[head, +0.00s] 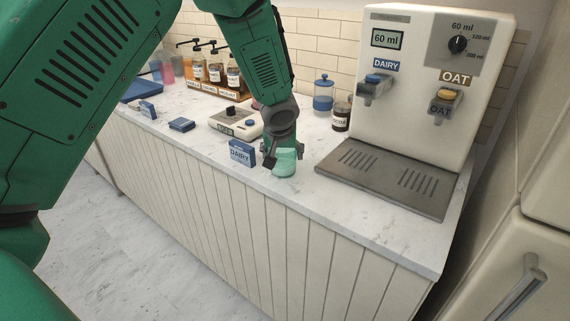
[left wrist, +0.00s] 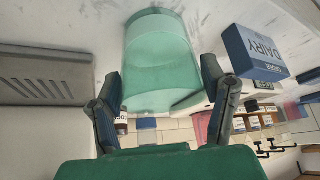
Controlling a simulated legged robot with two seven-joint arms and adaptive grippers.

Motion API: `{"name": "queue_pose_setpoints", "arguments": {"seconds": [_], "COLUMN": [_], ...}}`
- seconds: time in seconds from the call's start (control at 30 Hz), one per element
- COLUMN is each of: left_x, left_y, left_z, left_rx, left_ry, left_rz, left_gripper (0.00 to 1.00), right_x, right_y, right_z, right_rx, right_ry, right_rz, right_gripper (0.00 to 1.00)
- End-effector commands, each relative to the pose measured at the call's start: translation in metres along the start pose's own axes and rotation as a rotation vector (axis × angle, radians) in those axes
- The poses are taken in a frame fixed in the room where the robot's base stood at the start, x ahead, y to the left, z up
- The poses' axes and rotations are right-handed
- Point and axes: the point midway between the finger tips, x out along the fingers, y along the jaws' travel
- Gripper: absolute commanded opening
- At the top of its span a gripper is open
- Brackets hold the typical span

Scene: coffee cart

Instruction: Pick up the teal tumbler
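The teal tumbler (head: 285,163) stands on the marble counter near its front edge, in the middle of the head view. It is partly hidden by my left gripper (head: 283,148), which comes down over it from above. In the left wrist view the tumbler (left wrist: 158,62) sits between the two dark fingers of my left gripper (left wrist: 163,90). The fingers are apart, one on each side of it. A gap shows beside the right finger; I cannot tell whether the left finger touches the tumbler. My right gripper is not in view.
A blue DAIRY box (head: 242,153) stands just left of the tumbler, with a scale (head: 234,124) behind it. The milk dispenser (head: 410,95) and its drip tray (head: 385,178) are to the right. A jar of dark contents (head: 341,117) and a blue-lidded canister (head: 323,96) stand behind.

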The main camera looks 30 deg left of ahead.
Motion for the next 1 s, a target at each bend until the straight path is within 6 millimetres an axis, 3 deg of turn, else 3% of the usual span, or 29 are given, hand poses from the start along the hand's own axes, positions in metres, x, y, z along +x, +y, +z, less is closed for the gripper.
{"name": "queue_pose_setpoints", "arguments": {"seconds": [0.17, 0.2, 0.27, 0.3, 0.57, 1.0], "left_x": [0.001, 0.001, 0.001, 0.000, -0.007, -0.045], "left_y": [0.001, 0.002, 0.003, 0.004, 0.006, 0.005], "left_z": [0.004, 0.005, 0.006, 0.007, 0.004, -0.021], "left_rx": [0.001, 0.003, 0.004, 0.005, 0.005, 0.001], "left_ry": [-0.007, -0.008, -0.009, -0.009, -0.008, 0.000], "left_rz": [-0.010, -0.012, -0.015, -0.016, -0.013, -0.007], "left_gripper": [0.28, 0.21, 0.21, 0.16, 0.16, 0.15], "right_x": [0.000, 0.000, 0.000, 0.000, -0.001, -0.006], "right_y": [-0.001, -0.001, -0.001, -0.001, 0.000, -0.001], "right_z": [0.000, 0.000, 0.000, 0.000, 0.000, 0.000], "right_rx": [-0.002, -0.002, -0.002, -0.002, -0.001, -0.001], "right_ry": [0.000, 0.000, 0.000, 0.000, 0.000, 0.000], "right_rz": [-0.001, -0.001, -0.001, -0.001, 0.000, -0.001], "right_gripper": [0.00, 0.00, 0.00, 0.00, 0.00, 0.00]}}
